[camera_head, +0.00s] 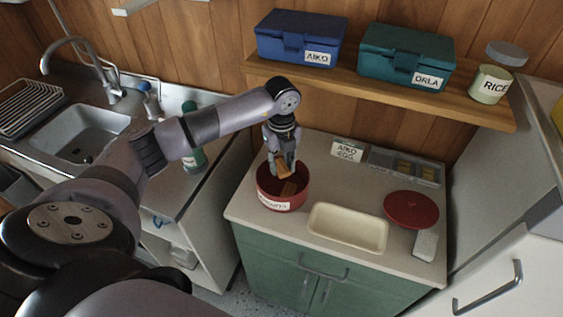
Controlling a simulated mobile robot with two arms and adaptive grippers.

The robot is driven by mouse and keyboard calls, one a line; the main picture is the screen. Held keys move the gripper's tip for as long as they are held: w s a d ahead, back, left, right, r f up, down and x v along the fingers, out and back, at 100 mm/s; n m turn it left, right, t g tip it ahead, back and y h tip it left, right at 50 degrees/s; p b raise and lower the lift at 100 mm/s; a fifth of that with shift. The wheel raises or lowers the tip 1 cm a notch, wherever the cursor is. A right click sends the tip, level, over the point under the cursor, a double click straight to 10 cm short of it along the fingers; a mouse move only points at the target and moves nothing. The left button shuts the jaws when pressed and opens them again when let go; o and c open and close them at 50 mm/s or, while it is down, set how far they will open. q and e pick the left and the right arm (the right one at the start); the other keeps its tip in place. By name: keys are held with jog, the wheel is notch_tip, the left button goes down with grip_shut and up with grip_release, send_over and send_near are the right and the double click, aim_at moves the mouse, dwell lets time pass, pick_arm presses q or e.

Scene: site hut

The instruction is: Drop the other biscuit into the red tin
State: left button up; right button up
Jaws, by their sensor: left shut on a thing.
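The open round red tin (299,199) stands on the counter, with a white label on its front. My left gripper (284,167) points down over the tin's opening and is shut on a brown biscuit (283,173). The held biscuit is at about the rim, tilted, and overlaps the tin's dark inside in the picture. Another brown biscuit (289,188) shows inside the tin, just below the held one. I cannot tell whether the two touch. My right gripper is not in view.
A round red lid (411,209) lies to the right. A card (347,150) and a compartmented holder (405,167) stand at the back. A shelf (480,107) with boxes overhangs the counter's back.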

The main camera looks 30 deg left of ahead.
aim_at(281, 167)
pick_arm(q)
jog(key=o, duration=0.9)
jog(key=shift+r, duration=0.1)
notch_tip(281, 167, up, 7)
jog(key=shift+r, duration=0.2)
